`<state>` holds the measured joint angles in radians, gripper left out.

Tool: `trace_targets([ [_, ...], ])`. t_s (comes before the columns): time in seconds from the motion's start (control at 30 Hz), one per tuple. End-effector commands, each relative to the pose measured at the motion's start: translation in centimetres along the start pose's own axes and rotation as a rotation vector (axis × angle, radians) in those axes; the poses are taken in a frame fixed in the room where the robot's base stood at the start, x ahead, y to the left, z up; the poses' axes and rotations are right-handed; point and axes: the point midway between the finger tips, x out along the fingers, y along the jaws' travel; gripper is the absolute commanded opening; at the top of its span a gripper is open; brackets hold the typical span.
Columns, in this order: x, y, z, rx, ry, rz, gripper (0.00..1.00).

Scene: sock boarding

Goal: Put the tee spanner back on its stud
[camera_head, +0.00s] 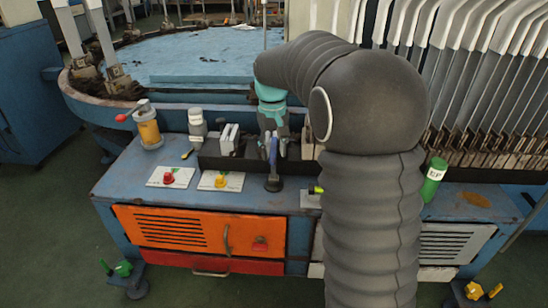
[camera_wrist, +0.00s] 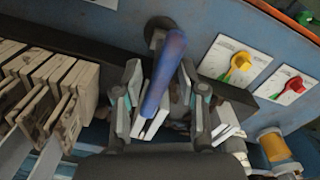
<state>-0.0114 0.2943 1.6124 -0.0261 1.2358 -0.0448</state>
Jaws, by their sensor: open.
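My gripper (camera_head: 275,148) is open low over the front of the blue bench, fingers pointing down. In the wrist view its fingers (camera_wrist: 160,82) stand apart on either side of a blue handle. This blue-handled tool (camera_wrist: 166,72) has a dark round foot (camera_wrist: 157,27). In the head view the tool (camera_head: 273,157) stands roughly upright on the bench in front of the dark rack. I cannot tell whether the fingers touch it. I cannot make out a tee shape or identify a tee spanner with certainty. No stud can be made out.
Two white plates with a red knob (camera_head: 169,177) and a yellow knob (camera_head: 221,181) lie left of the tool. A yellow canister (camera_head: 148,130) stands further left, a green bottle (camera_head: 434,178) at right. A dark rack (camera_head: 215,162) with pale blocks runs behind. My arm hides the bench's middle right.

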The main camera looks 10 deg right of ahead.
Motion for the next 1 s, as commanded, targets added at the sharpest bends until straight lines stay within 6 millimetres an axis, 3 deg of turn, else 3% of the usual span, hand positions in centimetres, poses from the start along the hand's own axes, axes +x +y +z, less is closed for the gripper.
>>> trace_targets([
  [0.1, -2.9, 0.0, -0.1, 0.0, 0.004, 0.0, 0.41],
  [0.3, -6.5, 0.0, -0.1, 0.0, 0.003, 0.0, 0.41],
  [0.67, -9.4, 0.0, 0.8, 0.001, 0.014, 0.0, 0.41],
  [0.77, -10.3, -0.1, 2.8, 0.005, 0.045, 0.0, 0.41],
  [1.0, -11.8, -0.4, 10.3, 0.022, 0.162, -0.002, 0.41],
])
